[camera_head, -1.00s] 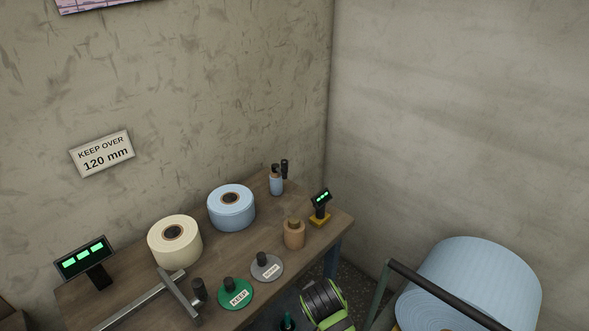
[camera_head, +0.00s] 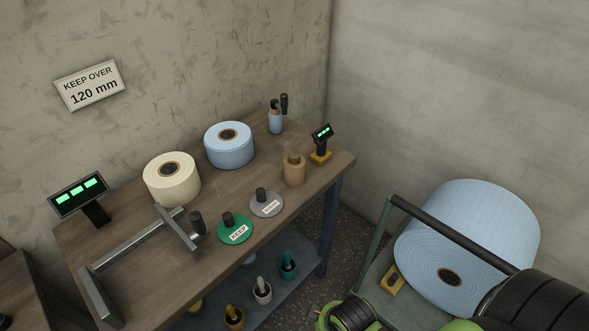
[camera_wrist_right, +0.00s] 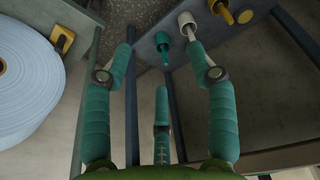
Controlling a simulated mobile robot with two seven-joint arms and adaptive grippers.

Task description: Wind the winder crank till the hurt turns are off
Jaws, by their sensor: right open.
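A grey metal frame with a long bar (camera_head: 128,244) and a crosspiece lies on the left of the wooden table. A black knob (camera_head: 198,222) stands by the crosspiece; I cannot tell for sure that this is the winder crank. A cream roll (camera_head: 171,181) and a light blue roll (camera_head: 229,146) stand behind it. A large light blue roll (camera_head: 470,235) lies on a cart at the right; no hurt turns can be made out. My right gripper (camera_wrist_right: 160,62) has its teal fingers spread, with nothing between them. My left gripper is out of view.
The cart's dark rail (camera_head: 455,232) crosses before the large roll.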

